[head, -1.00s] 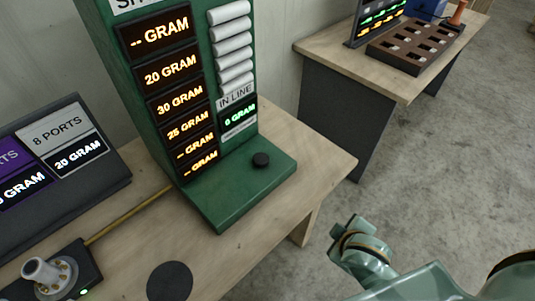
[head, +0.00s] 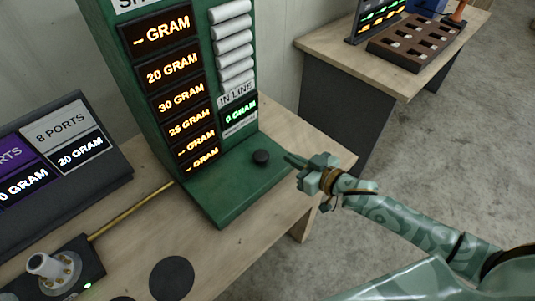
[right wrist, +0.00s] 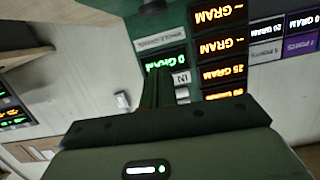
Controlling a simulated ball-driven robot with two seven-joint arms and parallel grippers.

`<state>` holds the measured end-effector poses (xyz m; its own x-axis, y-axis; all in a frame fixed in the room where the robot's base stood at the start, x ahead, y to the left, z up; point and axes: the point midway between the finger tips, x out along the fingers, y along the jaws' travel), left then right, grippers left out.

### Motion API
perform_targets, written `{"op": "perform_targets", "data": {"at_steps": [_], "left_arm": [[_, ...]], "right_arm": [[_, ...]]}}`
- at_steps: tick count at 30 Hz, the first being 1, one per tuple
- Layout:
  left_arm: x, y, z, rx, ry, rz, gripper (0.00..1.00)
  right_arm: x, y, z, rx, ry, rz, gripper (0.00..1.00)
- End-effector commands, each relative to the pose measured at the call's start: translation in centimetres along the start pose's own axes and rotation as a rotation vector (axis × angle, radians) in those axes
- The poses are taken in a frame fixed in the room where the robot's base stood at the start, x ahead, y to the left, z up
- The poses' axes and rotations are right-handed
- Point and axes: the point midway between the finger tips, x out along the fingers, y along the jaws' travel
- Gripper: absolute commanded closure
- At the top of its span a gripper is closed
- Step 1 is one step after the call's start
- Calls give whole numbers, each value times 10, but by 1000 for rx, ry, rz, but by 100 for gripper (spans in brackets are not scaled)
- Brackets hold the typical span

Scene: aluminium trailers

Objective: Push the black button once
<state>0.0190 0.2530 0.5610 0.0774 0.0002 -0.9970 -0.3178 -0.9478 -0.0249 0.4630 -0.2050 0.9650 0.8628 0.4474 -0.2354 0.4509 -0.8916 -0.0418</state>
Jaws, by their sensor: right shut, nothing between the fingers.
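The black button (head: 261,157) is a small round knob on the foot of the green display stand (head: 235,190), below its green "0 GRAM" screen. It also shows at the top of the right wrist view (right wrist: 152,8). My right gripper (head: 288,158) is shut and empty, just to the right of the button. Its fingertips point left towards the button, with a small gap that appears to remain between them in the head view. In the right wrist view the shut fingers (right wrist: 157,88) point up the picture. My left gripper is not in view.
The stand has orange gram screens (head: 174,72) and white rolls (head: 233,40). A dark port panel (head: 60,150) and a metal knob unit (head: 52,268) are at left on the wooden table (head: 240,255). Another table (head: 400,75) holds a brown tray (head: 415,45).

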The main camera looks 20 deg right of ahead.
Motion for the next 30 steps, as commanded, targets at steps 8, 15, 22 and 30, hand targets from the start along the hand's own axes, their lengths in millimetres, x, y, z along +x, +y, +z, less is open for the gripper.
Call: {"op": "perform_targets", "data": {"at_steps": [8,15,22,30], "left_arm": [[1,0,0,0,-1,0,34],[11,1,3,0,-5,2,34],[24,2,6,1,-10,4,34],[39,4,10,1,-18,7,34]], "right_arm": [[5,0,0,-1,1,1,100],[43,0,1,-3,2,2,100],[93,0,2,-3,1,2,100],[109,0,33,-1,-2,2,100]]}}
